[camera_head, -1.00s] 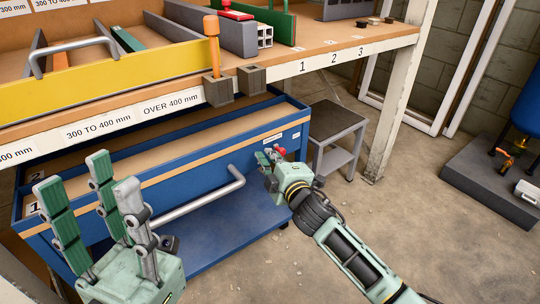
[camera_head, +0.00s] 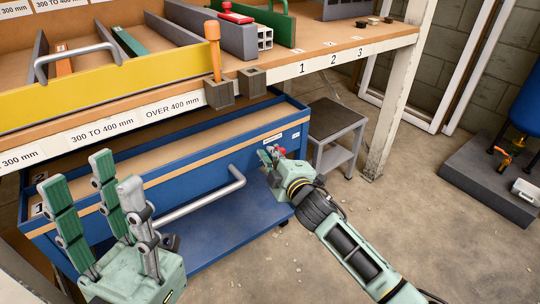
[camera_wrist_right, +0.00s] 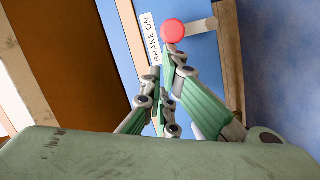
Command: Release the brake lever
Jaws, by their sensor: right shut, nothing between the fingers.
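The brake lever has a round red knob (camera_wrist_right: 173,31) on a short grey shaft, at the top of the right wrist view. A white "BRAKE ON" label (camera_wrist_right: 151,38) is just left of the knob. My right gripper (camera_wrist_right: 168,62) is shut and empty, its fingertips close below the knob; I cannot tell whether they touch it. In the head view the right gripper (camera_head: 268,158) is at the right end of the blue cart, and the red knob (camera_head: 282,152) shows small behind its fingers. My left gripper (camera_head: 92,185) is open and empty at lower left, fingers pointing up.
The blue cart (camera_head: 215,258) has a grey push handle (camera_head: 205,203) between my two grippers. A workbench with a yellow-fronted rack (camera_head: 110,75) stands above it. A small grey stool (camera_head: 337,125) is just right of the cart.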

